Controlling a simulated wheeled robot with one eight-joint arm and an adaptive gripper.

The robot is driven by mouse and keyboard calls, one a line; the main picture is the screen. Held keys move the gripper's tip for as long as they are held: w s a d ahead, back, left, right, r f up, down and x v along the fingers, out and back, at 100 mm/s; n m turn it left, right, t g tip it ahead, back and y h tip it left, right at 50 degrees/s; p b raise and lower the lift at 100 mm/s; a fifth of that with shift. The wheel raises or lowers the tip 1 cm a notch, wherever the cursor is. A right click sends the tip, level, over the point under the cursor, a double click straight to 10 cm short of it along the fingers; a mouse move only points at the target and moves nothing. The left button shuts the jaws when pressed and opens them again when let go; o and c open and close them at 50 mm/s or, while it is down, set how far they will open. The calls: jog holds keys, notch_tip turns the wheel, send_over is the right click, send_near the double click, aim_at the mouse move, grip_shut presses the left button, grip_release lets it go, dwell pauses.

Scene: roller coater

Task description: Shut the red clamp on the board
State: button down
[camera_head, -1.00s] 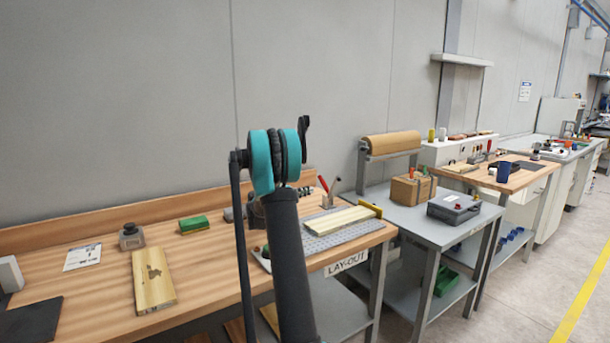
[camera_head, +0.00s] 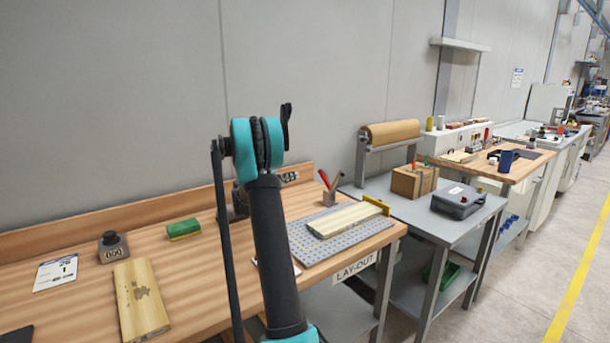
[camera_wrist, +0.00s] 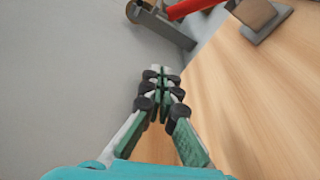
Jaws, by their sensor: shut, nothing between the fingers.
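A red bar-like part (camera_wrist: 192,8) shows at the top of the wrist view, cut off by the edge, beside a grey metal bar (camera_wrist: 162,24). They may belong to the red clamp, but I cannot tell whether it is open or shut. My gripper (camera_wrist: 160,72) is shut and empty, apart from the red part and below it in the picture. In the head view my arm rises in front of the bench and my fingers are not visible. A pale board (camera_head: 345,219) lies on a perforated grey plate (camera_head: 300,242); no clamp is clearly visible on it.
The wooden bench (camera_head: 205,272) carries another board (camera_head: 140,300), a green block (camera_head: 183,229) and a small holder (camera_head: 329,197) with a red item. A grey table (camera_head: 460,232) with a dark case (camera_head: 457,203) stands to the right. The aisle is clear.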

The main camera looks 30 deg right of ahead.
jog(key=s+d, duration=0.1)
jog(key=d, duration=0.8)
jog(key=shift+s+r, duration=0.3)
jog(key=shift+r, duration=0.05)
jog(key=shift+s+r+m, duration=0.25)
jog(key=shift+m, duration=0.05)
jog(key=shift+s+r, duration=0.1)
jog(key=shift+r, duration=0.05)
jog(key=s+r+m+h, duration=0.2)
jog(key=s+r+m, duration=0.1)
jog(key=s+m, duration=0.7)
jog(key=shift+s+d+m, duration=0.3)
jog(key=shift+d, duration=0.1)
dwell(0.3)
